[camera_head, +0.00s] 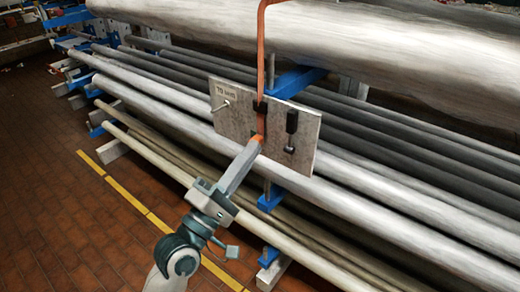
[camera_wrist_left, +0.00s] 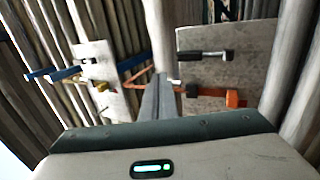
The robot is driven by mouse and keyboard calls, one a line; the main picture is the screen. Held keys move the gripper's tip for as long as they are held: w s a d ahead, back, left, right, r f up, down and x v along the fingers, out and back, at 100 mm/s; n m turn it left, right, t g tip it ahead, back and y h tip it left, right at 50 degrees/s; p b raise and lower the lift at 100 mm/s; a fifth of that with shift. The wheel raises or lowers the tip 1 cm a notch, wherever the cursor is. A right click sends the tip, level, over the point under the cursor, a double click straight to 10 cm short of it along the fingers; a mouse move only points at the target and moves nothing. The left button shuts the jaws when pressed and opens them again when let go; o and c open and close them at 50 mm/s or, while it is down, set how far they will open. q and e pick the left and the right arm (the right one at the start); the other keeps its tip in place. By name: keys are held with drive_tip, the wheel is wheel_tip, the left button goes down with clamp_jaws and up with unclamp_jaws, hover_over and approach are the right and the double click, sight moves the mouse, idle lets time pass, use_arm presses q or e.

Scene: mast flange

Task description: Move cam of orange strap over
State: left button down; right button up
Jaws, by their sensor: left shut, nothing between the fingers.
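The orange strap (camera_head: 262,45) hangs from above to a grey board (camera_head: 232,118), where a black cam buckle (camera_head: 260,106) sits on it. A short orange piece (camera_head: 257,138) shows below the buckle. My left gripper (camera_head: 252,148) points at the board from the lower left, its tip by that orange piece; contact is unclear. In the left wrist view its fingers (camera_wrist_left: 158,93) are closed together with nothing seen between them. The orange strap (camera_wrist_left: 138,77) passes beside them there, and an orange end block (camera_wrist_left: 233,98) lies to their right. My right gripper is not in view.
A black handle (camera_head: 291,125) is on the board's right side, a metal peg (camera_head: 225,104) on its left. Long pipes (camera_head: 160,110) on blue supports (camera_head: 294,82) lie behind. Another pale board (camera_wrist_left: 97,70) shows in the wrist view. Brick floor (camera_head: 60,200) lies open at left.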

use_arm(q)
drive_tip(key=shift+s+a, duration=0.6)
drive_tip(key=shift+s, duration=0.2)
